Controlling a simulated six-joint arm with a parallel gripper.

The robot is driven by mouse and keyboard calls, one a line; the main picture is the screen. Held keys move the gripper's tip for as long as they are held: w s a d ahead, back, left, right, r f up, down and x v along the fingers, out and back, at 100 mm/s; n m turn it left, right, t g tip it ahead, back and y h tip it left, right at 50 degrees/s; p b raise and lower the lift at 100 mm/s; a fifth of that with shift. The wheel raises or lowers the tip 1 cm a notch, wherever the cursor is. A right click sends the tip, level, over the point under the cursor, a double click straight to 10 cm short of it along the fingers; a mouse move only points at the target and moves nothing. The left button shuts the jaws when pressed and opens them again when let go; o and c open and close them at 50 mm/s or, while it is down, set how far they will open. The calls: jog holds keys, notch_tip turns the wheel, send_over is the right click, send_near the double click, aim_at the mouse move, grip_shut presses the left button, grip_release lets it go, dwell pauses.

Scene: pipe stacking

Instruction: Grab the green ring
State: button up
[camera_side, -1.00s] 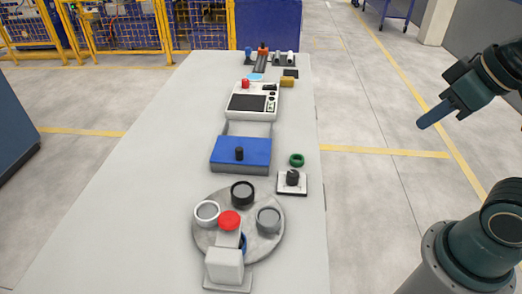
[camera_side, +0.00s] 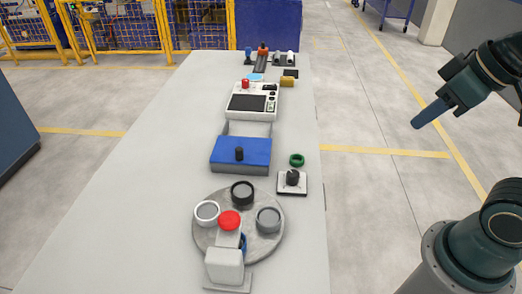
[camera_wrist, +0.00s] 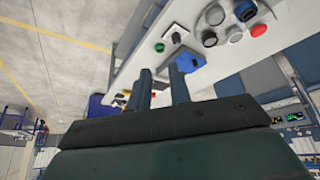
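The green ring (camera_side: 297,160) lies on the grey table near its right edge, just behind a small white plate with a dark peg (camera_side: 292,179). The ring also shows in the wrist view (camera_wrist: 160,47), beyond the fingertips. My gripper (camera_side: 416,124) is in the air to the right of the table, well away from the ring. In the wrist view its two fingers (camera_wrist: 161,70) stand apart with nothing between them. In the side view the fingers overlap and look like one.
A blue box (camera_side: 240,154) stands left of the green ring. A white control panel (camera_side: 252,101) is farther back. The table's left side (camera_side: 130,200) is clear.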

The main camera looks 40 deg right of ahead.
jog(key=w+n+g, duration=0.2)
jog(key=w+n, duration=0.3)
jog(key=w, duration=0.5)
jog(key=n+g, duration=0.4)
jog(key=n, duration=0.9)
send_over(293, 155)
notch_tip(293, 155, down, 17)
jog(key=shift+f, duration=0.2)
jog(key=shift+f, duration=4.3)
